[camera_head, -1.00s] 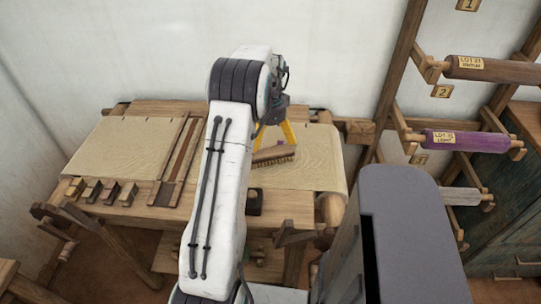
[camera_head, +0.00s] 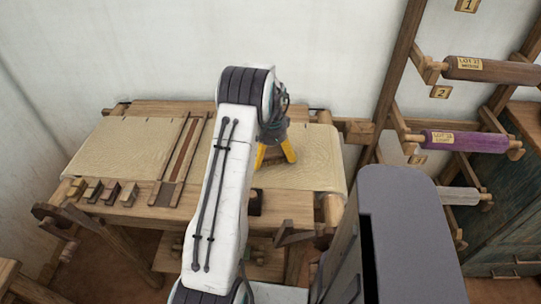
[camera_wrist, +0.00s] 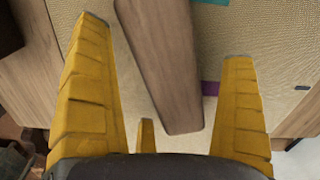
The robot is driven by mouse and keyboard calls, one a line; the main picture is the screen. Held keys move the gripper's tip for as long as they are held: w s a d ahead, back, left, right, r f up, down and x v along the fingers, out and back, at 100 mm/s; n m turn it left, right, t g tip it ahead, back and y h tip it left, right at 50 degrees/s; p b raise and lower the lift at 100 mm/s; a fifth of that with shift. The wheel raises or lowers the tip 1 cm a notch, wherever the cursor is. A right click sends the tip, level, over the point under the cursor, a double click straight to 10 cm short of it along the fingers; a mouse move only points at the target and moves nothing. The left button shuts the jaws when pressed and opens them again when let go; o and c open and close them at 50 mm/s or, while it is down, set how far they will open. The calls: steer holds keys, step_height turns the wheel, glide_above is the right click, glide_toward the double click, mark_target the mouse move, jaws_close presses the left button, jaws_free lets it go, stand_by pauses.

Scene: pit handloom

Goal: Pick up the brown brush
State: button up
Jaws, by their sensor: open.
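The brown brush (camera_wrist: 160,65) shows in the wrist view as a long wooden back, slightly tilted, running from the top edge down between my yellow fingers. My gripper (camera_wrist: 166,45) is open, with one finger on each side of the brush and visible gaps on both sides. In the head view my gripper (camera_head: 275,162) points down over the cloth (camera_head: 315,165) on the right part of the loom. There the brush is mostly hidden by my arm and fingers. Its bristles are not seen.
The wooden loom frame (camera_head: 285,208) surrounds the cloth. Several small blocks (camera_head: 92,190) lie at its front left, beside wooden slats (camera_head: 180,160). A rack with a purple spool (camera_head: 465,140) and a brown spool (camera_head: 490,68) stands at the right.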

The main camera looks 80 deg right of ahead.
mark_target(274, 153)
steer(key=shift+c, duration=0.3)
steer(key=c, duration=1.2)
steer(key=shift+r, duration=0.15)
steer(key=shift+c, duration=0.2)
steer(key=shift+r, duration=0.45)
steer(key=r, duration=0.3)
steer(key=shift+s+d+r+b, duration=0.2)
steer(key=shift+s+d+b, duration=0.05)
steer(key=shift+s+b, duration=0.1)
steer(key=s+d+r+p, duration=0.1)
steer(key=s+d+r, duration=0.4)
steer(key=s, duration=0.4)
steer(key=shift+s+r+p, duration=0.25)
steer(key=shift+r+p, duration=0.15)
steer(key=shift+r, duration=0.3)
